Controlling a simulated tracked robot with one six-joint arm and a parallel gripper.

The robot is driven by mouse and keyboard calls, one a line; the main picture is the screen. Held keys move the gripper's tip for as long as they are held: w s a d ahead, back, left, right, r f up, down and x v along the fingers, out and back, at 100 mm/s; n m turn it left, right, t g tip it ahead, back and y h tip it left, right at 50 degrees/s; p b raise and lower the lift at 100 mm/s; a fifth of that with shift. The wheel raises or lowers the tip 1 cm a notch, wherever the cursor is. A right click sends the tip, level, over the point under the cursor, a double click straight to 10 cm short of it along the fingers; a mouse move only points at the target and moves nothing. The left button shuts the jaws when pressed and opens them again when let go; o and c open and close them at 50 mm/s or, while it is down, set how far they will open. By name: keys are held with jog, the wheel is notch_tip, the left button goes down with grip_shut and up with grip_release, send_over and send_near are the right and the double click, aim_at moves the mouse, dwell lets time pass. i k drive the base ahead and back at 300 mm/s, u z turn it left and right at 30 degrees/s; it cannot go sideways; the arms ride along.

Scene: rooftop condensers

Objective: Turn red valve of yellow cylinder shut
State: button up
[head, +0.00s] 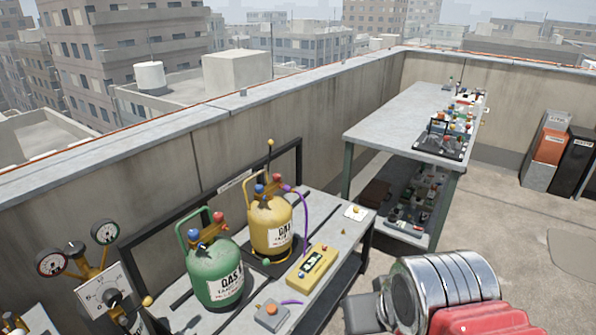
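The yellow cylinder (268,232) stands upright on the grey bench, with a white label on its front. Its red valve (278,179) sits on top at the right, beside a blue valve (260,189). A purple hose (304,213) runs from near the red valve down toward the bench. How far the red valve is turned cannot be told. My gripper does not show; only chrome and red parts of my arm fill the bottom right, apart from the cylinder.
A green cylinder (215,278) with its own red and blue valves stands left of the yellow one. A yellow meter (311,268) and a grey box (271,313) lie in front. Gauges (104,231) stand at left. A second bench (395,112) stands behind, cluttered at its right.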

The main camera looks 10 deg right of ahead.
aim_at(277, 176)
jog(key=z, duration=1.7)
jog(key=i, duration=2.55)
jog(key=u, duration=0.2)
